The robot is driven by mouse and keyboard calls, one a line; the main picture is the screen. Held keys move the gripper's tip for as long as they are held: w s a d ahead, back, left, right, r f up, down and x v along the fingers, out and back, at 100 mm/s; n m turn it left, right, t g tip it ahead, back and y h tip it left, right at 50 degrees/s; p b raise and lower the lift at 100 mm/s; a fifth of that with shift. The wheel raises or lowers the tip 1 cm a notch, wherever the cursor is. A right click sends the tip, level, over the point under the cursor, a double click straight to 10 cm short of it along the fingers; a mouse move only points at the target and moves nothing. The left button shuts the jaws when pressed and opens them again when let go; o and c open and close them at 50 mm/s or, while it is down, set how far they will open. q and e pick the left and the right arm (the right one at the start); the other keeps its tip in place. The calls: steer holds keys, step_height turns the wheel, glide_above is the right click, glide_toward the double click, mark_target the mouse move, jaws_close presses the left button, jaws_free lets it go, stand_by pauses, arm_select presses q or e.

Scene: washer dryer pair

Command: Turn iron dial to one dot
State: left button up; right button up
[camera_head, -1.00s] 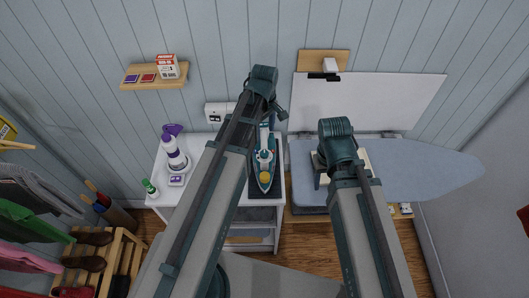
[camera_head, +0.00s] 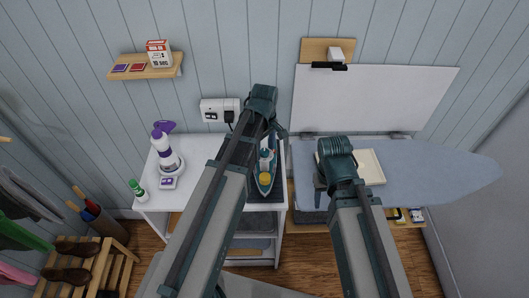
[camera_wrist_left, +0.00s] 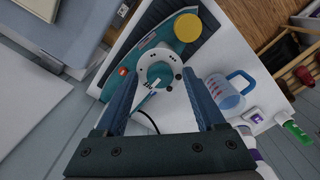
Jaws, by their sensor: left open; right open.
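The teal and white iron (camera_head: 265,172) lies on a dark pad on the white cabinet. In the left wrist view it lies slantwise, with a round yellow cap (camera_wrist_left: 187,27) near one end. In the head view my left gripper (camera_head: 279,131) is over the iron's far end, partly hidden by the arm. My right gripper (camera_head: 319,184) is over the ironing board, its fingers mostly hidden.
A spray bottle (camera_head: 161,142), measuring cup (camera_wrist_left: 232,90) and green-capped bottle (camera_head: 137,189) stand on the cabinet's left part. The ironing board (camera_head: 430,170) extends right, with a cream block (camera_head: 371,167) on it. A wall outlet (camera_head: 219,109) is behind. A shoe rack (camera_head: 90,265) stands lower left.

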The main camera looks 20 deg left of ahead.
arm_select(q)
jaws_close()
stand_by(0.3)
steer(key=shift+m, duration=0.3)
steer(key=m, duration=0.5)
steer(key=shift+m, duration=0.3)
steer(key=m, duration=0.5)
steer(key=shift+m, duration=0.4)
